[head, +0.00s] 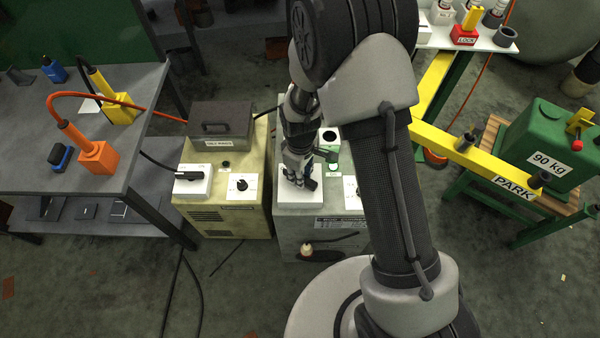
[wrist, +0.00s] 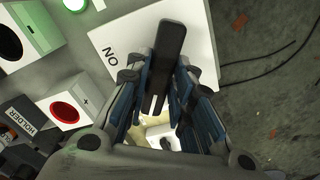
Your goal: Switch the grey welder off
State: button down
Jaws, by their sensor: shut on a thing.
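The grey welder (head: 292,232) stands at the middle of the head view, partly hidden by my arm. My gripper (head: 302,182) points down at the white switch plate (head: 288,210) on its top. In the wrist view my gripper (wrist: 160,88) is shut on the black switch handle (wrist: 174,42), with a blue-padded finger on each side. The handle lies over the white plate (wrist: 203,45), and its free end reaches past the fingers. The plate's "ON" mark (wrist: 110,56) shows beside the handle. Any other mark on the plate is hidden. A green lamp (wrist: 75,5) glows near the plate.
A beige welder (head: 255,215) with its own switch (head: 190,178) stands close on the left. A yellow beam (head: 470,155) is at the right. Cables lie on the floor.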

jog(key=n, duration=0.6)
jog(key=shift+n, duration=0.4)
dwell(0.3)
jog(key=c, duration=1.4)
grip_release()
notch_tip(320, 180, up, 12)
